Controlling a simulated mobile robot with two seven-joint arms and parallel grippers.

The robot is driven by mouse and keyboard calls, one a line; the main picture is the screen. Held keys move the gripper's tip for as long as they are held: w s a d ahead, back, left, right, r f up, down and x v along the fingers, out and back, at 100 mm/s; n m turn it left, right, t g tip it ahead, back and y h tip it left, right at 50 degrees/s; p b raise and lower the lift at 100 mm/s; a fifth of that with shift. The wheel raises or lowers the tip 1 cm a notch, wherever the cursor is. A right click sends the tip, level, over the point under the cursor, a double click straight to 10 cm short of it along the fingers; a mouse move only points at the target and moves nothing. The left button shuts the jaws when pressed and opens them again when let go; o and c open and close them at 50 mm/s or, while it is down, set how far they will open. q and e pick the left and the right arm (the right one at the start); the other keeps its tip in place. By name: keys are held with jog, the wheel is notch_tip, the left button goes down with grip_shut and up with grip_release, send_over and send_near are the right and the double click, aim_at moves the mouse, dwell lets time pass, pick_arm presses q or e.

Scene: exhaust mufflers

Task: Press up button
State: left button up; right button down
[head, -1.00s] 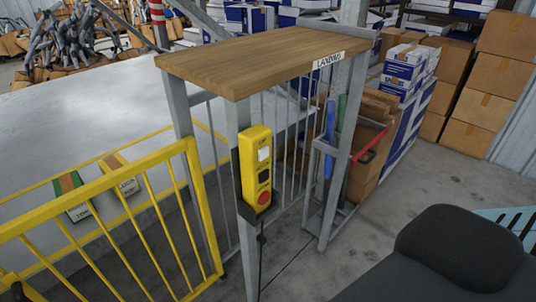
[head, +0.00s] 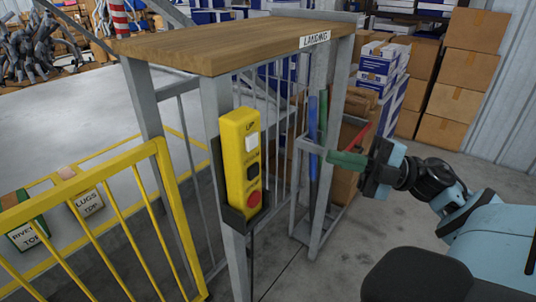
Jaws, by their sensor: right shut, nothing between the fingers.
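A yellow control box (head: 240,160) hangs in a dark holder on a grey post under a wooden top. Its face carries a white button (head: 252,143) at the top beneath the word UP, a black button (head: 253,172) in the middle and a red button (head: 254,198) at the bottom. My right gripper (head: 335,158) is shut and empty, its green fingers pointing left toward the box. In the picture it is to the right of the white button, with a clear gap between them. My left gripper is not in view.
The wooden top (head: 220,45) marked LANDING stands above the box. A yellow railing (head: 90,200) is at the left. Grey bars and upright tubes (head: 313,140) stand behind the fingers. Cardboard boxes (head: 465,65) are stacked at the back right. Grey floor is open at the lower middle.

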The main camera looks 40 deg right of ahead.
jog(key=r+n+g, duration=0.1)
jog(key=n, duration=0.1)
jog(key=s+a+r+n+g+b, duration=0.1)
jog(key=r+n+g, duration=0.1)
jog(key=s+r+n+g, duration=0.1)
jog(key=shift+s+a+r+n+g, duration=0.15)
jog(key=shift+s+a+n+g, duration=0.05)
jog(key=shift+n+g, duration=0.2)
send_near(249, 145)
jog(key=a, duration=0.4)
jog(key=shift+w+a+f+p, duration=0.1)
jog(key=shift+w+a+p, duration=0.1)
jog(key=shift+w, duration=0.55)
jog(key=shift+w+a+f+p, duration=0.15)
jog(key=shift+w+a, duration=0.05)
jog(key=shift+w, duration=0.55)
